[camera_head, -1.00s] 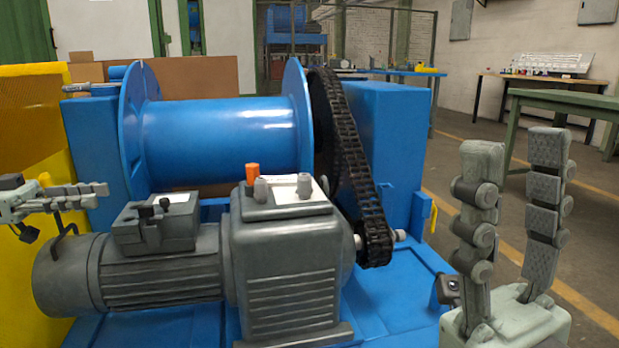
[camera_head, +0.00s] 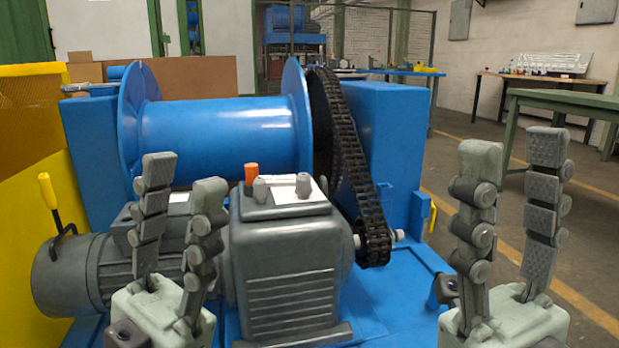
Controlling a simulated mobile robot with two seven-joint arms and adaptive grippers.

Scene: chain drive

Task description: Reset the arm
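My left gripper (camera_head: 182,190) stands upright in front of the grey motor (camera_head: 75,275), fingers pointing up and apart, with nothing between them. It hides part of the motor and its terminal box. My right gripper (camera_head: 512,160) stands upright at the right, fingers apart and empty, over the floor beside the blue machine base. The black chain (camera_head: 345,140) runs from the large sprocket beside the blue drum (camera_head: 225,135) down to the small sprocket (camera_head: 376,243) on the gearbox shaft. The grey gearbox (camera_head: 290,270) sits between my grippers.
A yellow-handled lever (camera_head: 48,190) stands at the left by a yellow panel (camera_head: 25,130). A blue housing (camera_head: 390,130) rises behind the chain. A green table (camera_head: 570,102) stands at the right. Open floor (camera_head: 455,165) lies between the machine and the table.

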